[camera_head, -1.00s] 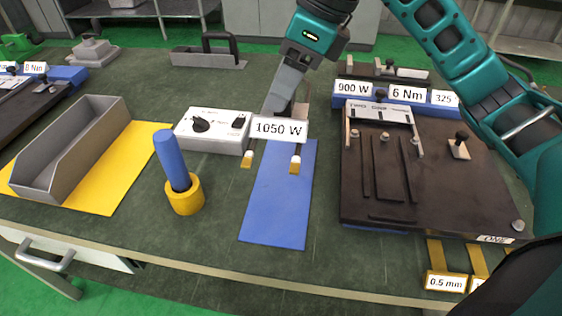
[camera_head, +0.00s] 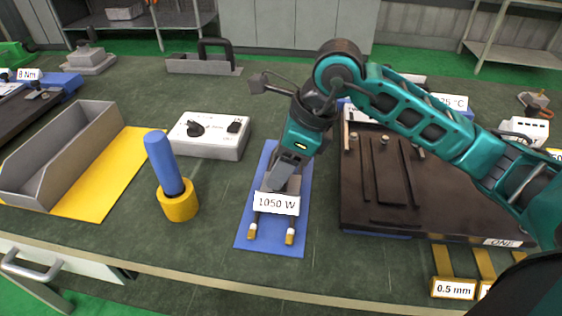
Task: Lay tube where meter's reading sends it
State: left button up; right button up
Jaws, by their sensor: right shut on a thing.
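My right gripper (camera_head: 285,172) points down over the blue mat (camera_head: 256,168) and is shut on the heater tube. The tube (camera_head: 252,229) shows as two thin dark legs with white and yellow ends towards the front. A white tag reading 1050 W (camera_head: 276,203) covers part of it. The tube is low over the mat, and I cannot tell whether it touches it. The white box with dark knobs, probably the meter (camera_head: 225,145), stands left of the mat; its reading is too small to tell. My left gripper is not in view.
A grey open bin (camera_head: 75,140) stands on a yellow mat (camera_head: 95,192). A blue rod (camera_head: 163,160) stands in a yellow ring (camera_head: 180,206). A dark fixture plate (camera_head: 385,212) is at right, partly behind my arm. Brass strips tagged 0.5 mm (camera_head: 453,289) are in front of it.

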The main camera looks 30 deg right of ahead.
jog(key=shift+f+b, duration=0.15)
jog(key=shift+b, duration=0.15)
jog(key=o, duration=1.2)
jog(key=shift+r+p, duration=0.4)
jog(key=shift+r, duration=0.1)
jog(key=p+v, duration=0.1)
jog(key=v, duration=1)
jog(key=shift+s+d+r, duration=0.15)
jog(key=shift+s+r, duration=0.05)
